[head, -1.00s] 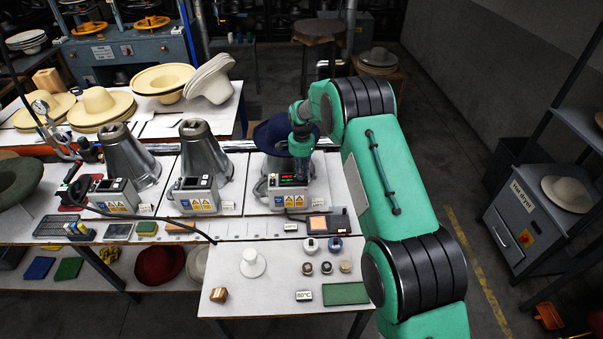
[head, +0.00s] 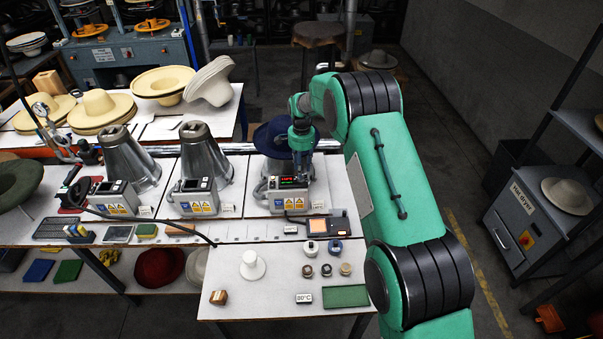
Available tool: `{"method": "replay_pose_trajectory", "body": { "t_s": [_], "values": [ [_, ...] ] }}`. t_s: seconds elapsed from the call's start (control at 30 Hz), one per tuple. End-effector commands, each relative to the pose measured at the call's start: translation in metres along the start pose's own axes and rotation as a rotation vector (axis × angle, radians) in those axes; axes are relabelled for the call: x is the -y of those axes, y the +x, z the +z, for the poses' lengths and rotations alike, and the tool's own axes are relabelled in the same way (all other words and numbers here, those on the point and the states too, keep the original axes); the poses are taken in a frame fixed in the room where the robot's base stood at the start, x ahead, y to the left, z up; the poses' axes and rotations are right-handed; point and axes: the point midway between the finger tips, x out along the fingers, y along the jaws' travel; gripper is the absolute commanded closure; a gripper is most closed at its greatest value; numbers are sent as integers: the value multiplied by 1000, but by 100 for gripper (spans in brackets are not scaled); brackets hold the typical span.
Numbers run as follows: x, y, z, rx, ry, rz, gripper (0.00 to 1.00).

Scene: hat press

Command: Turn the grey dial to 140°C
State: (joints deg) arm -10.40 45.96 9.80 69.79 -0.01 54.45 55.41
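The rightmost control box (head: 287,196), white with warning labels and a small lit red and green display (head: 288,181), stands in front of a dark blue hat (head: 268,138) on the rightmost press. My gripper (head: 302,172) points down at the top right of this box, close to the display. Its fingertips are too small and dark to tell whether they are open or touching anything. I cannot make out the grey dial; it may be hidden behind my gripper or too small to see.
Two more metal cones (head: 194,150) with control boxes (head: 193,197) stand to the left. The front table holds a white stand (head: 252,265), several small knobs, an 80°C card (head: 304,298) and a green mat (head: 346,296).

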Motion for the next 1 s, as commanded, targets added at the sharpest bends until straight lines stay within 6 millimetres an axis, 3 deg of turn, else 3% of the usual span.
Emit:
{"method": "replay_pose_trajectory", "body": {
  "t_s": [0.2,0.5,1.0],
  "values": [
    [1,-39,-1,-2,0,-3,66],
    [1,-73,-1,-1,0,-2,66],
    [0,-79,0,-1,0,-1,66]
  ]
}}
